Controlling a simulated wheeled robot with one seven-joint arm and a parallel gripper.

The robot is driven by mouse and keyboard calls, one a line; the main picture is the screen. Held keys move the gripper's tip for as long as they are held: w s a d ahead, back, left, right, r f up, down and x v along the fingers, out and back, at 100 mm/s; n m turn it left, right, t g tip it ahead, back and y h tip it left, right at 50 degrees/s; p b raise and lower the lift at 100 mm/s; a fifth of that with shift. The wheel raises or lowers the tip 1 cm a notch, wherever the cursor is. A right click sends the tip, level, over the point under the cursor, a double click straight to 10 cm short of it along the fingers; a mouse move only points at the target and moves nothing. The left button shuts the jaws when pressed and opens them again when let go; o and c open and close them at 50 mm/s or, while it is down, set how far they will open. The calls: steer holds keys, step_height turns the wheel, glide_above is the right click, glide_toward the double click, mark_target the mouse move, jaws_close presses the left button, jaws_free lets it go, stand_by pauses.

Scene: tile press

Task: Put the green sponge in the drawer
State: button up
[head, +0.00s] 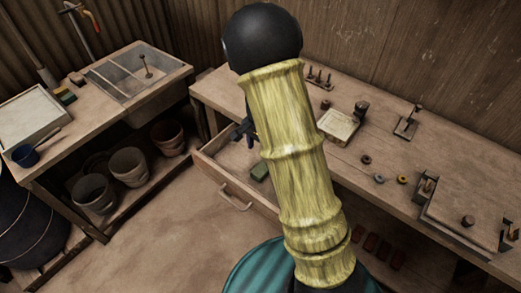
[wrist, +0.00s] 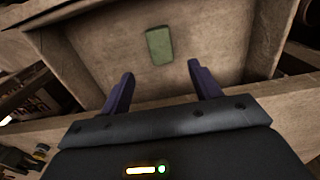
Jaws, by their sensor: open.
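The drawer (head: 221,176) under the right-hand workbench is pulled open. A green sponge (head: 259,172) lies flat on its floor, partly hidden by my arm in the head view. The wrist view shows the sponge (wrist: 159,46) on the bare floor of the drawer (wrist: 215,35), clear of the walls. My gripper (wrist: 161,69) is open and empty over the drawer, its two purple fingers spread apart. The sponge lies beyond the fingertips and apart from them. In the head view my gripper is mostly hidden behind my arm.
The workbench (head: 445,160) carries a cream tray (head: 339,124), stamps and small rings. The floor before the drawer is clear.

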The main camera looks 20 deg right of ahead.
steer(key=shift+r, duration=0.1)
stand_by(0.3)
steer(key=s+r+n+t, duration=0.2)
steer(key=s+r+n, duration=0.8)
steer(key=s, duration=0.4)
steer(key=shift+s+a+n+t, duration=0.2)
steer(key=shift+s+n+t, duration=0.1)
steer(key=shift+n, duration=0.1)
